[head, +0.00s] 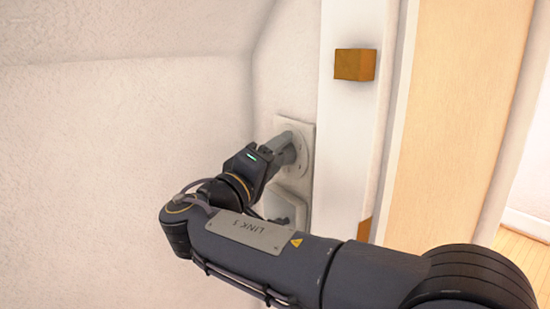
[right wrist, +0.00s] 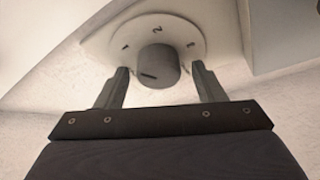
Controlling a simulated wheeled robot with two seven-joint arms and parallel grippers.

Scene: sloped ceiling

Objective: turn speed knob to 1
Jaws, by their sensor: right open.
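The speed knob (right wrist: 158,68) is a grey cylinder on a pale round dial (right wrist: 192,32) marked 1, 2 and 3 in the right wrist view. A short dark mark shows on its front, left of centre; I cannot tell which number it points to. In the head view the dial sits on a white wall plate (head: 305,128), with the knob mostly hidden by my gripper. My right gripper (right wrist: 160,72) is open, with one finger on each side of the knob and gaps showing. It also shows in the head view (head: 289,143). My left gripper is not in view.
A second wall fitting (head: 287,207) sits just below the plate, partly behind my arm. To the right are a white door frame (head: 345,135) with a brown block (head: 354,65) and a light wood panel (head: 455,120). The wall at left is bare.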

